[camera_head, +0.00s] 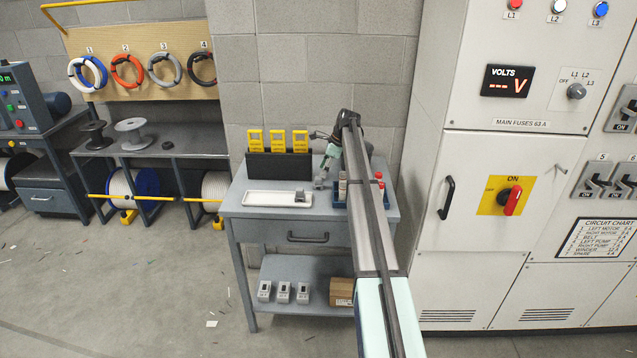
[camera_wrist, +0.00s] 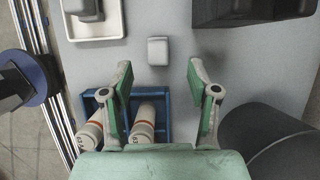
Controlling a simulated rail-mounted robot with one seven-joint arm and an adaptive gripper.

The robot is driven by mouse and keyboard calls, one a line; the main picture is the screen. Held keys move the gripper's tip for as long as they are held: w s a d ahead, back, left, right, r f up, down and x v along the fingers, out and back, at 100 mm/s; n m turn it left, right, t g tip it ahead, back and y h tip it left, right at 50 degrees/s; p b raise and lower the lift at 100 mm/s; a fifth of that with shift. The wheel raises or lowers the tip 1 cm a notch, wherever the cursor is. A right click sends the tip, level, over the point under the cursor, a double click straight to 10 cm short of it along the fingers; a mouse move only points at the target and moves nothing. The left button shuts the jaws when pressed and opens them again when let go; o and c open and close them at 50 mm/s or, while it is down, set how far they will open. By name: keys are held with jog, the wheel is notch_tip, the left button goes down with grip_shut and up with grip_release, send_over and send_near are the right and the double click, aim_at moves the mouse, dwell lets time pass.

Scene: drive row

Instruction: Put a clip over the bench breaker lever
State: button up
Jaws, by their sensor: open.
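My gripper (camera_wrist: 158,70) is open and empty above the grey bench (camera_wrist: 185,25). A small grey block (camera_wrist: 157,50) lies on the bench just beyond the gap between the fingertips, apart from both. Whether it is a clip is unclear. A grey breaker-like piece (camera_head: 300,195) sits at the right end of a white tray (camera_head: 262,199); it also shows at the top left of the wrist view (camera_wrist: 85,8). Its lever is not clear. Three yellow pieces (camera_head: 278,140) stand in a black holder (camera_head: 280,166) at the bench's back. In the head view, my arm hides part of the bench.
A blue tray (camera_wrist: 87,100) with white cylindrical fuses (camera_wrist: 145,120) lies beneath the gripper. A dark cylinder (camera_wrist: 270,135) is at its right. Grey breakers (camera_head: 283,292) and a cardboard box (camera_head: 341,291) stand on the lower shelf. A tall panel cabinet (camera_head: 480,225) stands right of the bench.

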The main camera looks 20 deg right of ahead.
aim_at(318, 177)
jog(key=shift+p+x, duration=1.1)
jog(key=shift+x, duration=1.6)
jog(key=shift+s+a+r, duration=0.1)
jog(key=shift+a, duration=0.05)
grip_shut()
